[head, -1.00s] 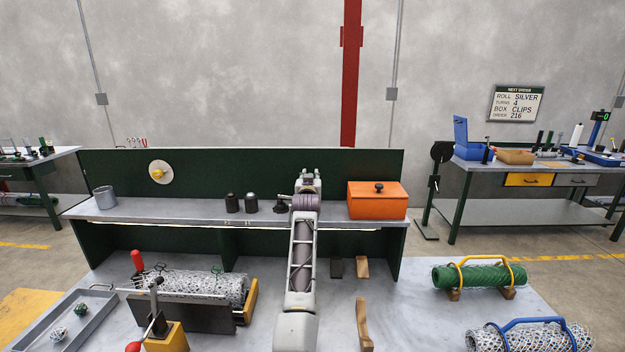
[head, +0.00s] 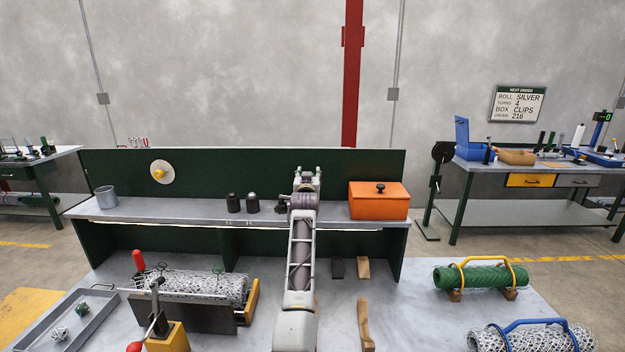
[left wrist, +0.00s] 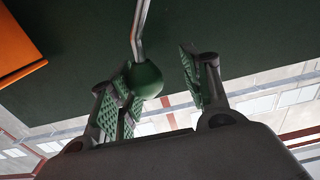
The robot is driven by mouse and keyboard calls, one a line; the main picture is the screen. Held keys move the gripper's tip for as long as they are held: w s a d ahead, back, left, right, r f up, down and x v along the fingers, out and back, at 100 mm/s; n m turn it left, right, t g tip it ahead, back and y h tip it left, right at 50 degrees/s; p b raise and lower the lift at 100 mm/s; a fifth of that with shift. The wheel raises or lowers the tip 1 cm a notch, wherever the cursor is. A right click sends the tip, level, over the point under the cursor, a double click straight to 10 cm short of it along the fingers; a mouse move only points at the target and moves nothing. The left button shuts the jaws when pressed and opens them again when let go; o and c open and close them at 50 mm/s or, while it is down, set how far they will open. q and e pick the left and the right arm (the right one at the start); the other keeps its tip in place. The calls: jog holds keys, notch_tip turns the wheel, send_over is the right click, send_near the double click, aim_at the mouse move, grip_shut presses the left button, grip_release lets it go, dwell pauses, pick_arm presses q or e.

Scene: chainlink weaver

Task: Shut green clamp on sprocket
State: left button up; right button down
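My left gripper (left wrist: 158,88) has green ridged finger pads spread apart. In the left wrist view a green ball knob (left wrist: 145,80) on a bare metal rod (left wrist: 139,28) sits between the fingers. It appears close to the left-hand pads, with a gap to the right-hand pad; contact cannot be told. I take it as the green clamp's handle. In the head view my left gripper (head: 306,178) is above the shelf, left of the orange box. My arm hides most of the clamp there, and I cannot make out the sprocket. My right gripper is not in view.
The orange box (head: 378,205) stands on the shelf (head: 150,208), right of my gripper. Dark cylinders (head: 233,203) and a grey cup (head: 105,197) stand to the left. The green back panel (head: 240,165) rises behind. A red-handled clamp (head: 139,262) is at front left.

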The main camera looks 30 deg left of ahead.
pick_arm(q)
jog(key=shift+o, duration=0.7)
jog(key=shift+s+a+r, duration=0.1)
jog(key=shift+s+a, duration=0.1)
jog(key=shift+a, duration=0.3)
jog(key=shift+d, duration=0.1)
jog(key=shift+d, duration=0.2)
jog(key=shift+s+d, duration=0.1)
jog(key=shift+d, duration=0.05)
